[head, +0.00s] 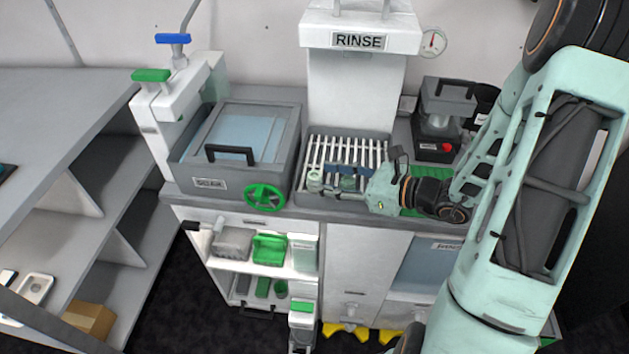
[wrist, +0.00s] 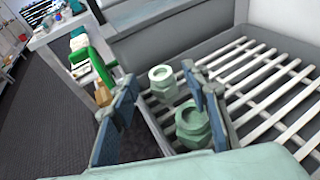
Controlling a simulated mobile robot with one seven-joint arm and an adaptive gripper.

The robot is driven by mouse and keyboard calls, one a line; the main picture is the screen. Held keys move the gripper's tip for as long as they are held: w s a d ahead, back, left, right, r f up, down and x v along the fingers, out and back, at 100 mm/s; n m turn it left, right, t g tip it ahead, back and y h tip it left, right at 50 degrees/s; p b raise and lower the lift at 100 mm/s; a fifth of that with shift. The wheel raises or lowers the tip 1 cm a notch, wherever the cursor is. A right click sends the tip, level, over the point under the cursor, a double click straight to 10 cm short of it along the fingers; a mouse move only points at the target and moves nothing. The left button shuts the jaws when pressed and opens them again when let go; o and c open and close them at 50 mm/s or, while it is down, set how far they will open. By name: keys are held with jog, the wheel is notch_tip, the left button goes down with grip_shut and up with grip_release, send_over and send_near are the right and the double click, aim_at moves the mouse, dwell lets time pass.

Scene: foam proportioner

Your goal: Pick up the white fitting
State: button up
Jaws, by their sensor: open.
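The white fitting (head: 314,178) is a pale, short hexagonal piece with a round opening, on the slatted rack under the rinse station. In the wrist view the white fitting (wrist: 161,82) stands upright between the far ends of my fingers. A pale green fitting (wrist: 192,126) stands nearer to my palm, also between the fingers; it shows in the head view (head: 348,184) too. My gripper (head: 327,179) is open and low over the rack's front edge, a finger on either side of the fittings. I cannot tell whether the fingers touch either one.
The slatted rack (wrist: 262,82) is bare to the right of the fittings. A grey lidded soak basin (head: 288,150) with a green handwheel (head: 265,197) stands to the left. The rinse tower (head: 350,90) rises behind. A black device (head: 437,117) stands at the back right.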

aim_at(317, 176)
jog(key=shift+x, duration=2)
jog(key=shift+d+f, duration=0.1)
jog(key=c, duration=1.1)
